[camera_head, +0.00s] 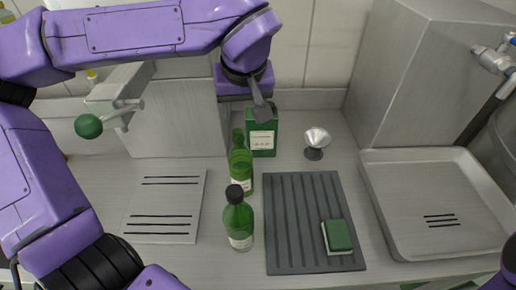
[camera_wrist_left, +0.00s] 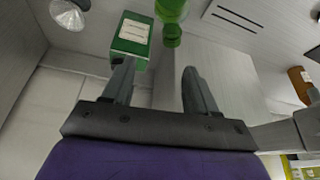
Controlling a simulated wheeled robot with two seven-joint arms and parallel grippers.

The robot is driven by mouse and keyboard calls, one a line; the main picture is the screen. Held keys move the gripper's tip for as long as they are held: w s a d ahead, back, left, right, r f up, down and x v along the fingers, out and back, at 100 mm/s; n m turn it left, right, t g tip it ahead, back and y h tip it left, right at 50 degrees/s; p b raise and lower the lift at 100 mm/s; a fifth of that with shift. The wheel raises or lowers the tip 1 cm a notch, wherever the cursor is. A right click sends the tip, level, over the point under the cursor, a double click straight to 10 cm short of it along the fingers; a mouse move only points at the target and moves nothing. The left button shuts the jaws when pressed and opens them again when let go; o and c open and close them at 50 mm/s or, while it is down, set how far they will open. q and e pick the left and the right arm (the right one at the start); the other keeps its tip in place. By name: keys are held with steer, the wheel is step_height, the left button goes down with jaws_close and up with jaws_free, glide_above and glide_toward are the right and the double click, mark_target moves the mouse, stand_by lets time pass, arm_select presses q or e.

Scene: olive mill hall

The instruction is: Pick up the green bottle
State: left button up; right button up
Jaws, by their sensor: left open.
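Two green glass bottles stand upright on the counter in the head view. The rear green bottle (camera_head: 240,172) is beside a green tin; the front green bottle (camera_head: 238,226) has a black cap and a pale label. My left gripper (camera_head: 263,108) is open and empty, pointing down in front of the tin, behind and above the rear bottle. In the left wrist view, a green bottle (camera_wrist_left: 172,10) shows at the top edge, beyond the open fingers (camera_wrist_left: 158,78) and cut off by the frame. My right gripper is not in view.
The green tin (camera_head: 262,138) with a white label stands close to the left gripper. A dark ribbed mat (camera_head: 288,215) holds a green sponge (camera_head: 338,236). A metal tray (camera_head: 400,200) lies right; a slotted plate (camera_head: 166,205) lies left.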

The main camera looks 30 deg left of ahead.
mark_target(238, 133)
arm_select(q)
steer(key=f, duration=0.1)
steer(key=s+a+f, duration=0.1)
steer(key=s+f, duration=0.1)
steer(key=f, duration=0.1)
steer(key=shift+s+a+f+p, duration=0.1)
steer(key=shift+a+p, duration=0.15)
steer(key=shift+p, duration=0.15)
steer(key=shift+a+f+p, duration=0.2)
steer(key=shift+f+p, duration=0.1)
steer(key=shift+f, duration=0.5)
steer(key=w+f, duration=0.3)
steer(key=shift+w+a+f, duration=0.3)
steer(key=shift+w+f, duration=0.05)
steer(key=shift+f, duration=0.05)
steer(key=shift+s+r, duration=0.25)
steer(key=shift+s, duration=0.45)
steer(key=c, duration=1)
steer(key=shift+w, duration=0.2)
jaws_close()
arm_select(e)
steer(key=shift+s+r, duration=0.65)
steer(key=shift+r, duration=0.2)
